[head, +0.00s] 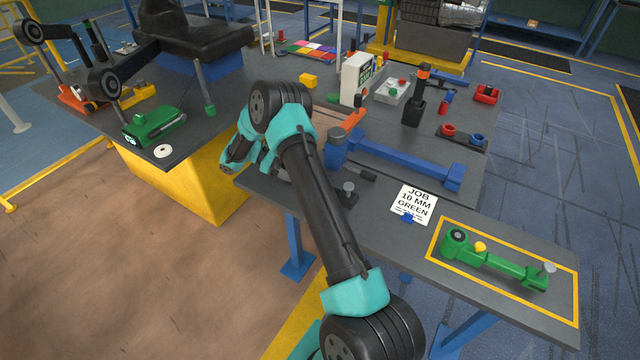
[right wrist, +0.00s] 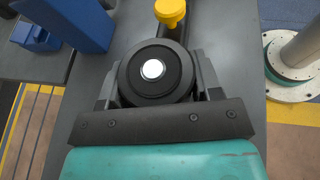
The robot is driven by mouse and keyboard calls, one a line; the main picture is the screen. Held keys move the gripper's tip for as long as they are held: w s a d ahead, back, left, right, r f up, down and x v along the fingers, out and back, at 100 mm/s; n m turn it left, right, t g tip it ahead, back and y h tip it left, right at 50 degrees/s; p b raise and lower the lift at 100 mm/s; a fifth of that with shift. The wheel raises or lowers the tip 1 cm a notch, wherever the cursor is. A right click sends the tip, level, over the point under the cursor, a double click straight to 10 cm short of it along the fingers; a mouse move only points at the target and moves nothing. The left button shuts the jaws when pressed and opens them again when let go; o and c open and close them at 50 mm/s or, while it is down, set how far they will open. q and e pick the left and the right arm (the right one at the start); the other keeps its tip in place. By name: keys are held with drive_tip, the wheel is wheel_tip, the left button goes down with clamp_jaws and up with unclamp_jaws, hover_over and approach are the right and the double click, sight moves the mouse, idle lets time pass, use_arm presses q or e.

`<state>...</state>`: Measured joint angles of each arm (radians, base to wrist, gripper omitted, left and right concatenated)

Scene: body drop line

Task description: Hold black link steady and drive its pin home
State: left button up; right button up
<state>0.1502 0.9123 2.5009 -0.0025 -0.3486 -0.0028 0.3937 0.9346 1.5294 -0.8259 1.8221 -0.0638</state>
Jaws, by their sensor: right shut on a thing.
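In the right wrist view, my right gripper (right wrist: 156,78) is shut on the round eye end of the black link (right wrist: 132,80), a finger on each side. A bright metal disc shows in the middle of the eye, and a yellow knob (right wrist: 170,10) lies beyond it. In the head view, my right arm hides the gripper and most of the link. A grey-headed pin (head: 348,187) stands upright just right of my arm, above a dark part. I cannot tell how deep it sits. My left gripper is in neither view.
A green link (head: 510,267) with a yellow knob lies inside a yellow outline at the right. A job card (head: 413,203) reads 10 mm green. The bench is clear between card and pin.

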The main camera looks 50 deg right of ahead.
drive_tip(key=shift+f, duration=0.25)
drive_tip(key=shift+c, duration=0.5)
drive_tip(key=o, duration=1.3)
drive_tip(key=shift+o, duration=0.2)
drive_tip(key=shift+w+r, duration=0.1)
